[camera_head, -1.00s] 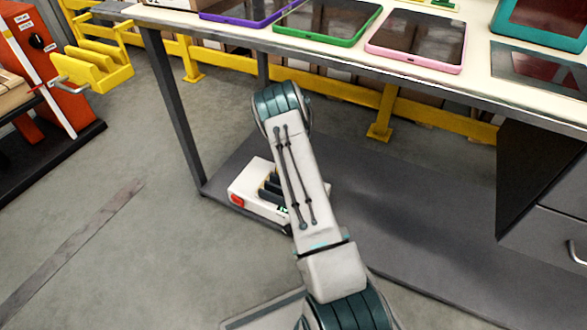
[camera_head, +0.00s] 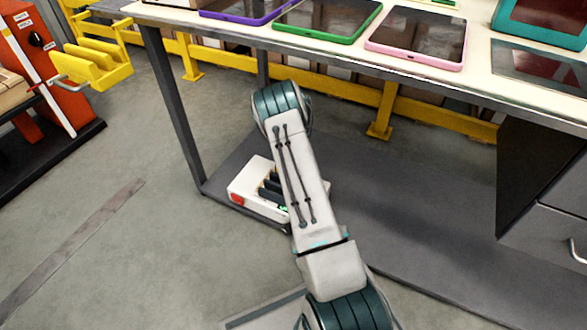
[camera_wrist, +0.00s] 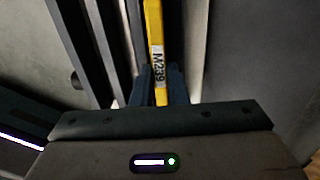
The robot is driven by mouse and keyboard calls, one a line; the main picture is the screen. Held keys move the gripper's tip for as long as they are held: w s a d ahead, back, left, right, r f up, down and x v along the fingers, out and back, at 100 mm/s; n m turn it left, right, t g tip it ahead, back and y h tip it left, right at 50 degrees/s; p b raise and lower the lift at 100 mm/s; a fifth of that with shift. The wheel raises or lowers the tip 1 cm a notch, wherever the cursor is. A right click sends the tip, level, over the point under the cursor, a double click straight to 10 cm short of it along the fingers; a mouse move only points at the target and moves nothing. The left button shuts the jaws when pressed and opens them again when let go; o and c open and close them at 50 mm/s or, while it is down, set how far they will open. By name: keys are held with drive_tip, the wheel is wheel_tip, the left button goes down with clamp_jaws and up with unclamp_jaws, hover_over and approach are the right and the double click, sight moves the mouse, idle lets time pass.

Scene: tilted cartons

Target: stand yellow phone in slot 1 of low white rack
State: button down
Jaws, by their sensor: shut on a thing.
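The yellow phone (camera_wrist: 155,35) shows edge-on in the wrist view as a narrow yellow strip with a white label reading M239. My gripper (camera_wrist: 161,84) is shut on it, with a dark blue finger on each side. The low white rack (camera_head: 246,180) sits on the grey lower shelf under the table in the head view, with dark slots and a red patch on its near left corner. My arm covers its right part and hides my gripper and the phone there. Dark bars stand left of the phone in the wrist view; I cannot tell whether the phone is inside a slot.
The lower shelf (camera_head: 400,220) is clear to the right of my arm. A table leg (camera_head: 172,110) stands left of the rack, and the tabletop overhangs it. Tablets with purple, green (camera_head: 325,38) and pink (camera_head: 418,62) frames lie on top. Grey drawers (camera_head: 555,225) are at right.

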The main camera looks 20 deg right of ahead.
idle(0.4)
drive_tip(key=c, duration=1.3)
unclamp_jaws()
drive_tip(key=shift+c, duration=0.2)
wheel_tip(320, 180, up, 7)
drive_tip(key=p, duration=0.3)
drive_tip(key=shift+r+p, duration=0.2)
drive_tip(key=shift+p, duration=0.1)
